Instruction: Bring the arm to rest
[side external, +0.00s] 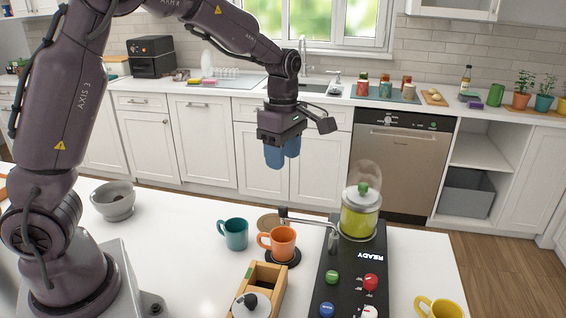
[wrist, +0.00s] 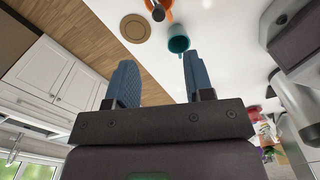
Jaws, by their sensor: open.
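My gripper (side external: 281,154) hangs in the air above the far side of the white table, fingers pointing down and holding nothing. In the wrist view its two blue fingers (wrist: 158,82) stand wide apart with nothing between them. Below and to its left in the side view is a teal mug (side external: 233,234). An orange mug (side external: 283,243) stands on a dark round coaster, beside the black machine. Both mugs also show beyond the fingers in the wrist view, the teal mug (wrist: 178,40) whole and the orange mug (wrist: 160,8) cut off at the edge.
A black machine with coloured buttons (side external: 345,280) and a glass container of yellow-green liquid (side external: 360,215) stands right of the mugs. A wooden box (side external: 262,283), grey bowl (side external: 114,201) and yellow mug (side external: 438,308) are also on the table. Cabinets (side external: 205,140) line the back. Air around the gripper is clear.

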